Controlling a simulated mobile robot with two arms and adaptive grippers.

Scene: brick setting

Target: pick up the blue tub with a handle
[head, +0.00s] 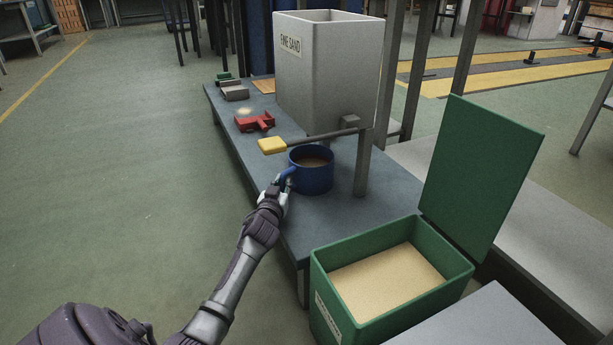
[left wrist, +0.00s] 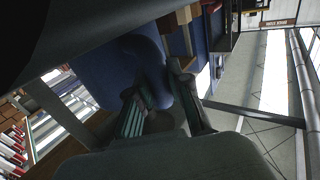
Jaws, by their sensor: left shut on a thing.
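The blue tub (head: 314,180) stands upright on the dark grey bench, with light brown material inside. Its handle (head: 288,174) points left toward my left gripper (head: 282,188). The left gripper is shut on this handle at the tub's near left side. In the left wrist view the blue handle (left wrist: 152,62) runs between the two fingers (left wrist: 160,100), and the blue tub wall (left wrist: 100,70) lies behind it. The fingers partly hide the handle. My right gripper is not in view.
A red tool (head: 255,122) lies farther back. An open green sand box (head: 335,280) stands in front. Floor left is clear.

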